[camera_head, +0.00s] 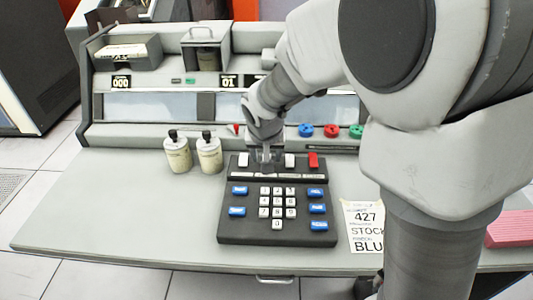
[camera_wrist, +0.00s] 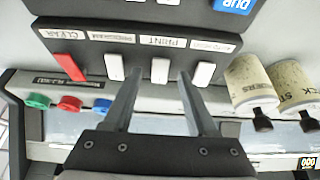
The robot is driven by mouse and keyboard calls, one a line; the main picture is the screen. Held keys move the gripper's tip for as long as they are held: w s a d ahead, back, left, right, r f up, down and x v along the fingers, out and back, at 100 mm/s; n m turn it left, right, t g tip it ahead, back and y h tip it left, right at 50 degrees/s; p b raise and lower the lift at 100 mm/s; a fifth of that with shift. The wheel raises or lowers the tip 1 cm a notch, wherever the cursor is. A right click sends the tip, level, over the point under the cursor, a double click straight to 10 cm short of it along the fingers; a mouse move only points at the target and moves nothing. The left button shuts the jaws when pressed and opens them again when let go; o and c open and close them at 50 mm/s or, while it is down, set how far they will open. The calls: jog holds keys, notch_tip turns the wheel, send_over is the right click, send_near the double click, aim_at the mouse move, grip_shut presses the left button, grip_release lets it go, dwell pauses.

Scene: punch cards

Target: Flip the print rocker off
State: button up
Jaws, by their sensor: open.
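The keypad console (camera_head: 230,225) is a dark block on the desk, with a row of rockers along its back edge. In the wrist view the print rocker (camera_wrist: 160,71) is white and sits under the label PRINT, which appears upside down. My gripper (camera_wrist: 158,78) is open, pointing down, with one finger on each side of the print rocker. I cannot tell whether the fingers touch it. In the head view my gripper (camera_head: 266,157) covers the print rocker. Whether the rocker is tilted on or off cannot be told.
White rockers flank it on the left (camera_wrist: 114,67) and right (camera_wrist: 203,75), close to the fingers. A red rocker (camera_head: 313,160) sits at the row's end. Two bottles (camera_head: 177,153) (camera_head: 209,153) stand left of the console. A paper card (camera_head: 362,222) lies right.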

jog(key=p+v, duration=0.4)
jog(key=v, duration=1.2)
jog(key=shift+r, duration=0.15)
jog(key=s+d+r+p, duration=0.1)
jog(key=s+d+r, duration=0.3)
jog(key=s+d, duration=1.2)
notch_tip(320, 180, up, 17)
jog(key=a+p, duration=0.1)
jog(key=p, duration=1.5)
jog(key=shift+s+a+f+t+p, duration=0.15)
jog(key=shift+s+f+t+p, duration=0.05)
jog(key=shift+s+t+p, duration=0.15)
